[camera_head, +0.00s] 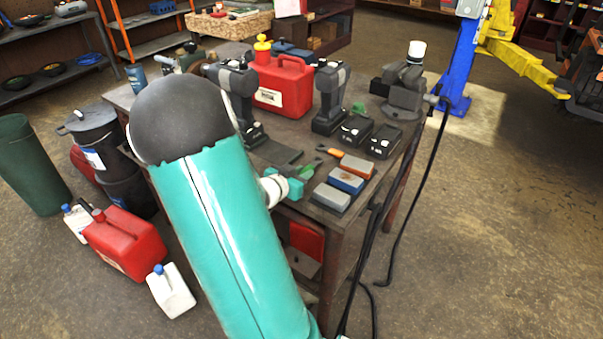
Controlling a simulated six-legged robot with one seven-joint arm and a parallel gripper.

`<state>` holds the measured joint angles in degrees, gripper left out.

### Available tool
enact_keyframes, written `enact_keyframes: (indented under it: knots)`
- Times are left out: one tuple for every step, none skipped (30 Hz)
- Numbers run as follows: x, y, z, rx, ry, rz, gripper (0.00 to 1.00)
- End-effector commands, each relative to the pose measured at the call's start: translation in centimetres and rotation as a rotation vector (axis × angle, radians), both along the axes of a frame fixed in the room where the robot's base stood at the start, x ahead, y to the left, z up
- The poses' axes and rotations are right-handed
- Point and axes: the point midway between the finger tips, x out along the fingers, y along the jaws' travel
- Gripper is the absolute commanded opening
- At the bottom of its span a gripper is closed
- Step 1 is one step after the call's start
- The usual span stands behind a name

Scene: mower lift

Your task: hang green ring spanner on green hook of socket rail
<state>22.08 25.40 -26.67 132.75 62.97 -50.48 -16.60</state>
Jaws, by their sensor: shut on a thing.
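My teal arm fills the middle foreground, and my gripper (295,186) shows small beyond it, over the front part of the workbench. A green piece (310,168) sticks out from the jaws, up and to the right. It looks like the green ring spanner; its ring ends cannot be made out. My gripper is shut on it. A small green part (358,108) shows behind the black batteries; I cannot tell whether it is the green hook. The socket rail cannot be clearly made out. My arm hides part of the bench.
The workbench (343,222) holds sharpening blocks (346,181), batteries (355,131), two drills (331,95), a red fuel can (284,84) and a vise (405,92). Black cables (400,215) hang at its right side. Cans and bins stand on the floor at left.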

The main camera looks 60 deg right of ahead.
Motion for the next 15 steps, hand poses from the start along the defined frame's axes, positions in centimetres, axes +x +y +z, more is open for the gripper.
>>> enact_keyframes:
  knots:
    - [-0.01,-0.02,0.04,-0.001,-0.001,0.0,0.0]
    - [-0.01,-0.02,0.06,-0.001,-0.002,-0.001,0.0]
    - [0.0,-0.02,0.06,-0.001,-0.002,-0.001,0.0]
    - [0.0,-0.01,0.06,-0.001,-0.002,-0.001,0.0]
    - [0.0,-0.01,0.06,-0.001,-0.001,0.0,0.0]
    - [0.0,-0.01,0.02,-0.001,-0.001,0.0,0.0]
    - [0.0,0.0,-0.05,-0.001,-0.001,0.0,0.0]
    - [0.0,0.0,-0.14,0.0,-0.001,0.0,0.0]
    - [0.01,0.0,-0.25,-0.001,-0.001,0.0,0.0]
    - [0.01,-0.01,-0.33,-0.001,-0.002,-0.001,0.0]
    - [0.01,0.0,-0.4,-0.001,-0.002,-0.001,0.0]
    - [0.01,0.0,-0.51,-0.001,-0.001,0.0,0.0]
    - [0.01,0.0,-0.59,-0.001,-0.001,0.0,0.0]
    - [0.01,0.0,-0.69,0.0,-0.001,0.0,0.0]
    - [0.01,0.01,-0.82,0.0,0.0,0.0,0.0]
